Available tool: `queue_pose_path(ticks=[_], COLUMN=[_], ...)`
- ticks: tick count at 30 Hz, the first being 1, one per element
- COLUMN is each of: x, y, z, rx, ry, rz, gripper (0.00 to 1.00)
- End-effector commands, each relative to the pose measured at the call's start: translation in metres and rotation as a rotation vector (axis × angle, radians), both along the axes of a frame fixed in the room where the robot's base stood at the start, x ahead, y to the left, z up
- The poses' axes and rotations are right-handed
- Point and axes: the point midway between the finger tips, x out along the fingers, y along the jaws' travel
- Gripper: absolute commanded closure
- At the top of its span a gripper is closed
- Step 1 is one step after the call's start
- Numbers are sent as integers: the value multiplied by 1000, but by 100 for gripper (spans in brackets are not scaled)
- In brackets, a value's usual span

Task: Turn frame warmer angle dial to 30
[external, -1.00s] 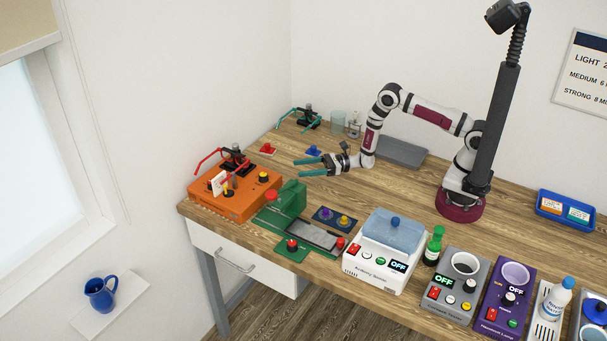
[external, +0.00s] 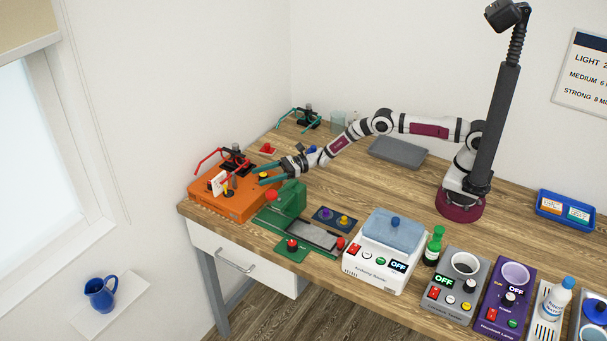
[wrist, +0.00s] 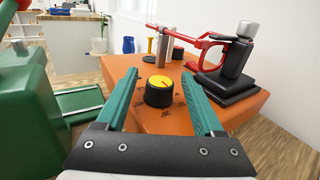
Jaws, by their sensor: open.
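The orange frame warmer (external: 232,204) stands at the left end of the table. In the external view the dial (external: 263,176) is partly hidden by my fingers. My gripper (wrist: 160,75) is open, its teal fingers on either side of the dial with gaps showing. It also shows above the warmer's right part in the external view (external: 261,175). Red glasses (wrist: 192,50) sit on a black stand on the warmer.
A green machine with a red knob (external: 289,198) stands close beside the warmer and my gripper.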

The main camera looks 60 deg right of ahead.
Motion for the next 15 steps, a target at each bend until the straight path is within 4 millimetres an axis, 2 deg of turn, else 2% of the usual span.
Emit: queue_pose_path(ticks=[7, 8, 15], x=[1, 1, 0], y=[1, 1, 1], z=[0, 0, 0], rx=[-1, -1, -1], ry=[1, 1, 1], rz=[0, 0, 0], gripper=[31, 34, 77])
